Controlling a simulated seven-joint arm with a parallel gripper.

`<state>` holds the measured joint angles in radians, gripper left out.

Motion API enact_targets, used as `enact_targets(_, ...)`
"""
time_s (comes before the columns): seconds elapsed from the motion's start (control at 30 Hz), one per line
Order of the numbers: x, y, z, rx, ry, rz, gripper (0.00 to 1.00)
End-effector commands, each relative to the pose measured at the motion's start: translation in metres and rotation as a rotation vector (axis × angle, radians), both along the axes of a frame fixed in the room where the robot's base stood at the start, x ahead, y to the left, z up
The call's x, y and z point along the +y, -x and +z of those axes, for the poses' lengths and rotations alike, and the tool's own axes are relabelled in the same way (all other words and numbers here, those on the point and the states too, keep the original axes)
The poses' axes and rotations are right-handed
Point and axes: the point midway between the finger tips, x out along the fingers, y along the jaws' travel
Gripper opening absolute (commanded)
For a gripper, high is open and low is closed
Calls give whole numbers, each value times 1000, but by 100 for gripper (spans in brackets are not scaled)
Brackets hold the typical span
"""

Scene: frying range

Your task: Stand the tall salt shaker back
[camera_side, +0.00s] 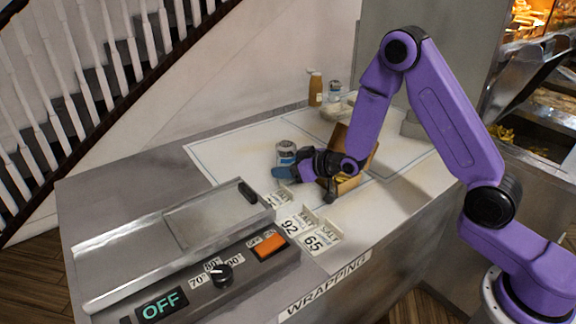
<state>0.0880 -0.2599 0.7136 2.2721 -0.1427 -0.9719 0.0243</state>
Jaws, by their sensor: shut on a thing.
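A clear salt shaker (286,149) with a greyish top is near the middle of the white counter sheet. It looks roughly upright. My gripper (287,168) reaches in from the right and is shut on the shaker's lower part. A blue finger covers the shaker's base, so I cannot tell whether it touches the counter. A second shaker-like container (335,90) stands at the back of the counter.
An open cardboard box (358,181) with food stands just right of my gripper, partly hidden by my arm. A brown bottle (315,90) stands behind. The sheet left of the shaker is clear.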

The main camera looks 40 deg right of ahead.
Motion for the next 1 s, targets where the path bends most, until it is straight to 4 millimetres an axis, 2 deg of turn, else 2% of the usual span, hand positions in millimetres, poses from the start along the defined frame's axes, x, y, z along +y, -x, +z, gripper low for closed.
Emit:
enact_targets(0.83, 0, 0, -3, -2, -1, 0, 20)
enact_targets(0.87, 0, 0, -3, -2, -1, 0, 66)
enact_targets(0.9, 0, 0, -3, -2, -1, 0, 79)
enact_targets(0.93, 0, 0, -3, -2, -1, 0, 86)
enact_targets(1.0, 0, 0, -3, -1, 0, 0, 86)
